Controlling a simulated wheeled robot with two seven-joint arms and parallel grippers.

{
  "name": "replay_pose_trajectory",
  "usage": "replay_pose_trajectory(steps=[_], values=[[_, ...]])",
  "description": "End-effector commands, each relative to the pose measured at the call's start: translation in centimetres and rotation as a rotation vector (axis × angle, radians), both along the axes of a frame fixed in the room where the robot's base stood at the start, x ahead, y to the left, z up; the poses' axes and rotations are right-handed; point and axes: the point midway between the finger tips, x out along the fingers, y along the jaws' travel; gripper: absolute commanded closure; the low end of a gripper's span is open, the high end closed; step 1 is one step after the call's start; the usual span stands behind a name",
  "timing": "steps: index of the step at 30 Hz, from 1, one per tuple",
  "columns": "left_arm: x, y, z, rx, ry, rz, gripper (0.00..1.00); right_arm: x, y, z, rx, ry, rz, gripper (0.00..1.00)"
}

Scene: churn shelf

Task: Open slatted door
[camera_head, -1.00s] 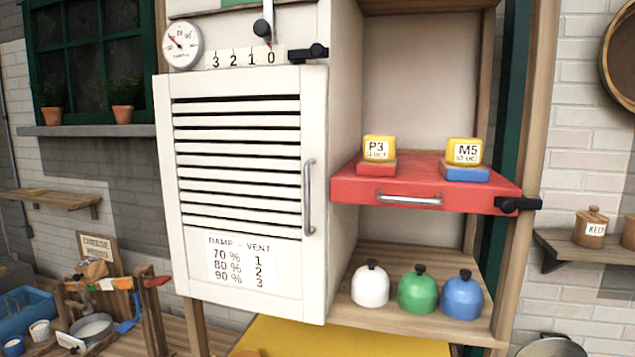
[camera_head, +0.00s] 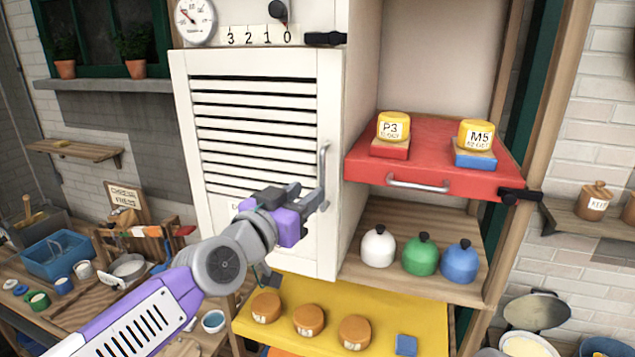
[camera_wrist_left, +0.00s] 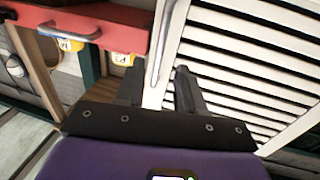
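The white slatted door (camera_head: 262,110) of the cabinet looks shut. Its upright metal handle (camera_head: 324,165) is on the door's right edge. My left gripper (camera_head: 312,200) is in front of the door, at the lower part of the handle. In the left wrist view my left gripper (camera_wrist_left: 158,88) has its two dark fingers apart, with the handle (camera_wrist_left: 166,45) running between and just beyond their tips. I cannot tell whether they touch it. The gripper and arm hide the lower door and most of its label. My right gripper is not in view.
A red drawer shelf (camera_head: 430,150) with a metal pull and two yellow-topped blocks juts out right of the door. White, green and blue knobbed weights (camera_head: 420,255) stand below it. A yellow board (camera_head: 385,310) with several round orange-brown pieces lies under the cabinet.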

Motion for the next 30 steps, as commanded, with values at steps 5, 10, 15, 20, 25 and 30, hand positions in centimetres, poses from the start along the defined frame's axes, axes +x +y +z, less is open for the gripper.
replay_pose_trajectory(steps=[5,10,15,20,25,30], values=[[2.5,-1.5,-0.2,0.001,0.002,0.0,0.62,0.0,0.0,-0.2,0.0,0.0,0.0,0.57],[4.1,-2.3,-0.1,0.0,0.001,0.0,0.62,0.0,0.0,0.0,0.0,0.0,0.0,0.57],[4.7,-2.6,-0.1,0.0,0.001,0.001,0.62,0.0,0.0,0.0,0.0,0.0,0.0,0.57],[4.7,-2.6,-0.1,0.0,0.001,0.001,0.62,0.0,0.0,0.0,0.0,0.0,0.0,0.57],[4.7,-2.6,-0.1,0.0,0.001,0.001,0.8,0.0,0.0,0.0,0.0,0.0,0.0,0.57],[4.6,-2.6,-0.1,0.0,0.001,0.001,1.0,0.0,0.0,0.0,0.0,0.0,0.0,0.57]])
